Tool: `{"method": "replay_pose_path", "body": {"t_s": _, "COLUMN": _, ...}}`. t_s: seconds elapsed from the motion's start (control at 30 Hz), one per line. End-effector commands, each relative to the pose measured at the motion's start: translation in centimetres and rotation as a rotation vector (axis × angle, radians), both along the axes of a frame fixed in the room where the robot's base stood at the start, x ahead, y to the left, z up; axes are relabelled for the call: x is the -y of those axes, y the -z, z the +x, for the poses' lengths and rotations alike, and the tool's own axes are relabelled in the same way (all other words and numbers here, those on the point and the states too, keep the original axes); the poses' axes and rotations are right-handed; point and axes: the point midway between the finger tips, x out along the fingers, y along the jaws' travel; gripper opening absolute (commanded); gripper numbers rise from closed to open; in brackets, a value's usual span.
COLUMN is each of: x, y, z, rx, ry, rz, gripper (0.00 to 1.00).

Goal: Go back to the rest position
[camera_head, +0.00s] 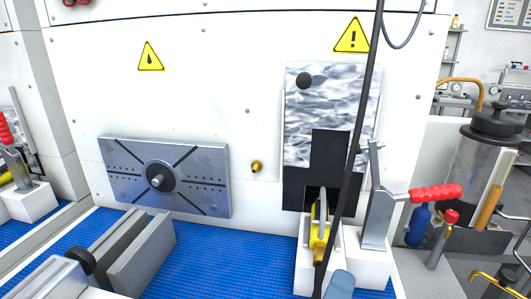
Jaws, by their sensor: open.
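My gripper is not in view. A blue-grey rounded piece shows at the bottom edge, right of centre; I cannot tell whether it is part of my arm. The test station has a white wall panel (220,60). A grey square plate with a round black hub (200,190) is mounted on it at left. A toggle clamp (377,205) with a red handle (436,193) stands upright on a white block (368,266) at right. A yellow part (319,238) lies on the white block beside it, in front of a dark opening in the wall.
A grey vise-like fixture (140,255) stands on the blue ribbed mat (240,245) at lower left. A black cable (363,110) hangs down right of centre. A glass-like vessel (482,160) stands at right. The mat between the fixture and the white blocks is clear.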

Motion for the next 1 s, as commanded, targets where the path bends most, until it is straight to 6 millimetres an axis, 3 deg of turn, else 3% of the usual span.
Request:
{"method": "replay_pose_path", "body": {"t_s": 0.27, "x": 6.1, "y": -0.6, "z": -3.2, "rx": 0.084, "ry": 0.038, "rz": -0.265, "gripper": 0.45}}
{"method": "replay_pose_path", "body": {"t_s": 0.5, "x": 10.6, "y": -1.0, "z": -8.8, "rx": 0.084, "ry": 0.013, "rz": -0.666, "gripper": 0.45}}
{"method": "replay_pose_path", "body": {"t_s": 0.77, "x": 12.0, "y": 0.9, "z": -15.0, "rx": -0.09, "ry": -0.103, "rz": -1.08, "gripper": 0.45}}
{"method": "replay_pose_path", "body": {"t_s": 1.0, "x": 12.3, "y": 4.8, "z": -21.2, "rx": -0.394, "ry": -0.276, "rz": -1.382, "gripper": 0.45}}
